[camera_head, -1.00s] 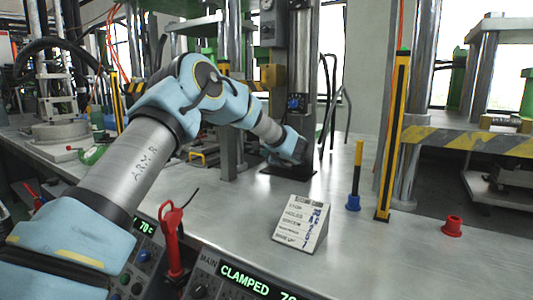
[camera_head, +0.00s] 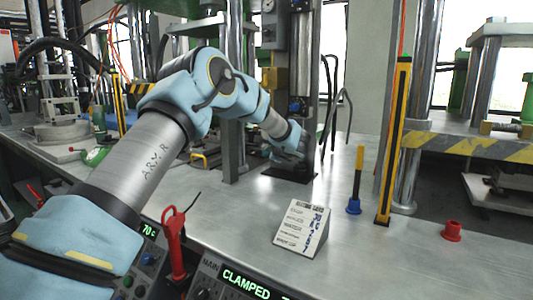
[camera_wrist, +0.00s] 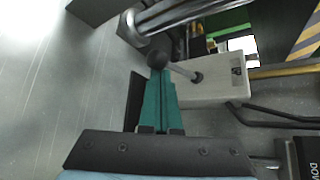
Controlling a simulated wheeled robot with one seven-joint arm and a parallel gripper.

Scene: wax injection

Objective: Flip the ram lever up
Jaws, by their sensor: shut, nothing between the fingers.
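In the wrist view a lever (camera_wrist: 181,70), a thin metal rod with a black ball knob (camera_wrist: 157,59), sticks out from a pale grey box (camera_wrist: 215,84); I take it as the ram lever. My gripper (camera_wrist: 160,77) has teal fingers shut together and empty. Its tips are right at the knob; I cannot tell whether they touch it. In the head view my wrist (camera_head: 289,140) is in front of the press column at the back of the bench, and my fingers and the lever are hidden.
A sign card (camera_head: 302,227), a blue-based post with a yellow top (camera_head: 357,174) and a red cup (camera_head: 452,231) stand on the metal bench (camera_head: 390,262). A yellow-black column (camera_head: 393,140) rises to the right. Black cables (camera_wrist: 270,117) hang near the box. The panel display (camera_head: 246,284) reads CLAMPED.

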